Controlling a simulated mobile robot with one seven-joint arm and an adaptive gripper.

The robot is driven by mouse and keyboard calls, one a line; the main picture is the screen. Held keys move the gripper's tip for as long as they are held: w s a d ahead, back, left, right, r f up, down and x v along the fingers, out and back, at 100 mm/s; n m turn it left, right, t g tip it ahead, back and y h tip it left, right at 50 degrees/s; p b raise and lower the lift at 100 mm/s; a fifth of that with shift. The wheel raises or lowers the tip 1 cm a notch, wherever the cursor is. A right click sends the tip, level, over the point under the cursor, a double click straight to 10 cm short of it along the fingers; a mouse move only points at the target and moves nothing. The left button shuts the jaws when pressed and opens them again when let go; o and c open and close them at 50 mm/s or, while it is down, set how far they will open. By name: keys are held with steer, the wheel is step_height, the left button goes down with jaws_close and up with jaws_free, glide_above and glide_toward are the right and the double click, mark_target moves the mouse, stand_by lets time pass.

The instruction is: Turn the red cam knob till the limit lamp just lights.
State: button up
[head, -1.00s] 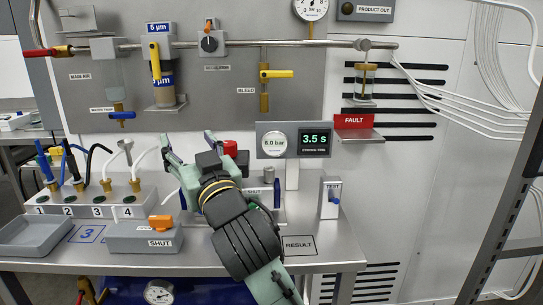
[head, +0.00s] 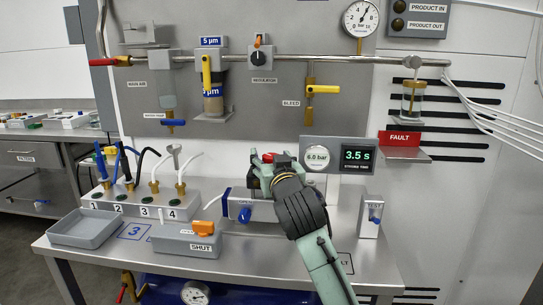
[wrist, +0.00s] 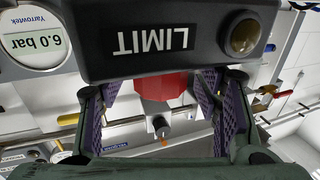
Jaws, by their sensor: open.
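The red cam knob (wrist: 165,88) shows in the wrist view between the two purple-padded fingers of my gripper (wrist: 160,105). The fingers are open, with a gap visible on each side of the knob. In the head view only a bit of the red knob (head: 268,157) shows; my gripper (head: 272,165) covers the rest. A dark block labelled LIMIT (wrist: 153,39) appears upside down across the top of the wrist view. The limit lamp (wrist: 244,36) on it is a dull amber dome and looks unlit.
A gauge reading 6.0 bar (head: 317,158) and a 3.5 s display (head: 358,158) stand right behind my gripper. A blue-handled device (head: 244,214) lies just left of my arm. A TEST switch box (head: 371,216) stands to the right. A grey tray (head: 85,229) is at the left.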

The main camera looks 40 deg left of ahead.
steer(key=shift+w+a, duration=0.1)
steer(key=shift+a, duration=0.05)
steer(key=shift+c, duration=0.3)
steer(key=c, duration=1.1)
steer(key=shift+n+g+y+p, duration=0.3)
steer(key=shift+n+g+y, duration=0.3)
steer(key=shift+g, duration=0.1)
steer(key=shift+n+g+y, duration=0.3)
steer(key=shift+n+g, duration=0.1)
steer(key=shift+g, duration=0.2)
steer(key=o, duration=1.2)
steer(key=shift+c, duration=0.2)
